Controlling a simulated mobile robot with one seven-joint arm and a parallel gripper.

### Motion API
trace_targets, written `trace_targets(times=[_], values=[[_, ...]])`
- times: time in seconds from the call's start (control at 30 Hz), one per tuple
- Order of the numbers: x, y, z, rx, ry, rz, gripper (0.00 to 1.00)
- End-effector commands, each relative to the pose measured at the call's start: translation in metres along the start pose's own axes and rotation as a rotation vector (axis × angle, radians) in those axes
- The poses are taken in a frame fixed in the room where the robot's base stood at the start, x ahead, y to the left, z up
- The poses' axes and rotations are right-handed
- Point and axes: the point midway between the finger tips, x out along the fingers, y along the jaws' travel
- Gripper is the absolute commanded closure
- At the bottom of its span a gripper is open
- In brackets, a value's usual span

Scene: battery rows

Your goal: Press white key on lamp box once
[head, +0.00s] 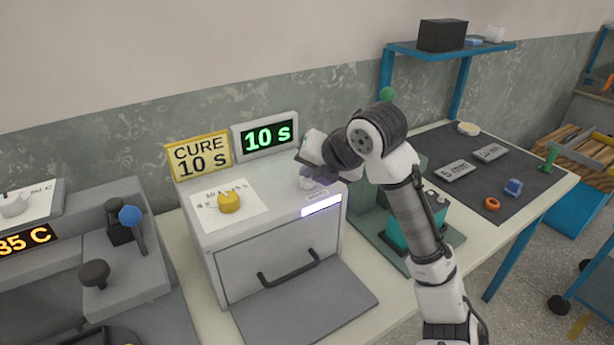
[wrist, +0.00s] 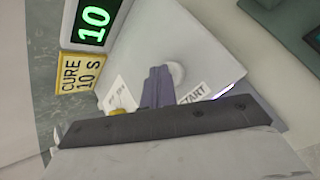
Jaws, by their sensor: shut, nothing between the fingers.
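The lamp box (head: 240,262) is a grey cabinet on the bench, with a yellow knob (head: 229,202) on a dial card on its top. The round white key (head: 305,184) is at the top's right side; in the wrist view the white key (wrist: 178,72) sits beside a START label (wrist: 192,94). My gripper (head: 318,178) is over that corner. In the wrist view its purple fingers (wrist: 158,74) are together and empty, and appear just left of the key, partly overlapping its edge. I cannot tell whether they touch it.
A green display (head: 266,136) reads 10 s, beside a yellow CURE 10 S sign (head: 198,156). A pale violet strip (head: 321,205) glows on the box front. A machine with a blue-ball lever (head: 130,215) stands left. A dark mat (head: 480,165) with small parts lies right.

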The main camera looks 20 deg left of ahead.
Motion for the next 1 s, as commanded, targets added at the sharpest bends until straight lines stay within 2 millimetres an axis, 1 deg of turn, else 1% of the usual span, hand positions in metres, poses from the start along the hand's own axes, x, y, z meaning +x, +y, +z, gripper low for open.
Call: trace_targets(times=[0.3, 0.67, 0.77, 1.0], values=[[-0.012, 0.009, 0.009, 0.000, 0.001, 0.000, 1.00], [-0.012, 0.009, 0.009, 0.000, 0.000, 0.000, 1.00], [-0.016, 0.012, 0.012, 0.000, 0.000, 0.000, 1.00], [-0.033, 0.024, 0.024, -0.001, -0.001, 0.000, 1.00]])
